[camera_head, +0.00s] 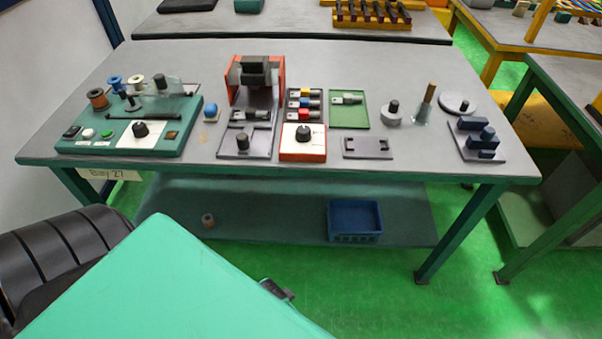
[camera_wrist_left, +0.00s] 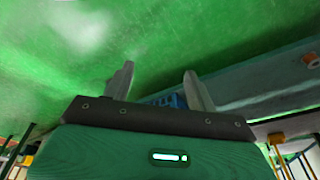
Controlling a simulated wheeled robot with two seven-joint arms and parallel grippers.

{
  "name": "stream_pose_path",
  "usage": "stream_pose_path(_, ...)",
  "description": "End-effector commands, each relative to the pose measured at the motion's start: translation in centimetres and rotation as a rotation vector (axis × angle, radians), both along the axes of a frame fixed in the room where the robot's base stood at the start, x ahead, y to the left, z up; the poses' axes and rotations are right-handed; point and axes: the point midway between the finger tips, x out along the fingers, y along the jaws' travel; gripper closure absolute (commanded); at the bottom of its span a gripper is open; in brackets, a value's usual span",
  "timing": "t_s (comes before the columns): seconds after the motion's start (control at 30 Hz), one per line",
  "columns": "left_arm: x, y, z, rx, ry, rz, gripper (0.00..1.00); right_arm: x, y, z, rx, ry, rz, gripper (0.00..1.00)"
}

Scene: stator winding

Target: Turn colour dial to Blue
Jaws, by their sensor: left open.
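A small red-orange box (camera_head: 303,155) with a white face and a black knob (camera_head: 303,134) stands near the front middle of the table. A second black knob (camera_head: 140,129) sits on a white plate on the green winding station at the left. I cannot read the markings or pointer of either knob. My left gripper (camera_wrist_left: 160,68) is open and empty in the left wrist view, with two grey fingers apart over the green floor and a blue basket behind. In the head view my green arm covers the bottom, low in front of the table and away from both knobs. My right gripper is not in view.
Behind the box lie a rack with yellow, blue and red pieces (camera_head: 304,103) and a green tray (camera_head: 348,111). An orange stand (camera_head: 233,88) is behind left. A blue basket (camera_head: 354,221) is on the lower shelf. A black chair (camera_head: 60,255) stands at the left.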

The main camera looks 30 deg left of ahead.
Motion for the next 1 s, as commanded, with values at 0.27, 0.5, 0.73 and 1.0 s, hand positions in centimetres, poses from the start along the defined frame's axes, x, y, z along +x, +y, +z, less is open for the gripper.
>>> stream_pose_path(0.27,1.4,0.4,8.7,0.011,-0.079,0.000,0.43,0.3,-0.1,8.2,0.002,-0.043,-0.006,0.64)
stream_pose_path(0.5,7.5,2.8,18.1,0.124,-0.400,-0.040,0.43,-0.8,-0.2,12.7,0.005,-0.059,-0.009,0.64)
stream_pose_path(0.73,16.3,4.3,27.5,0.294,-0.850,-0.145,0.43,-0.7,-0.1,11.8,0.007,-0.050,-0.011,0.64)
stream_pose_path(1.0,23.5,2.6,41.1,0.540,-1.435,-0.412,0.43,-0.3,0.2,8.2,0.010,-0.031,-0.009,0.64)
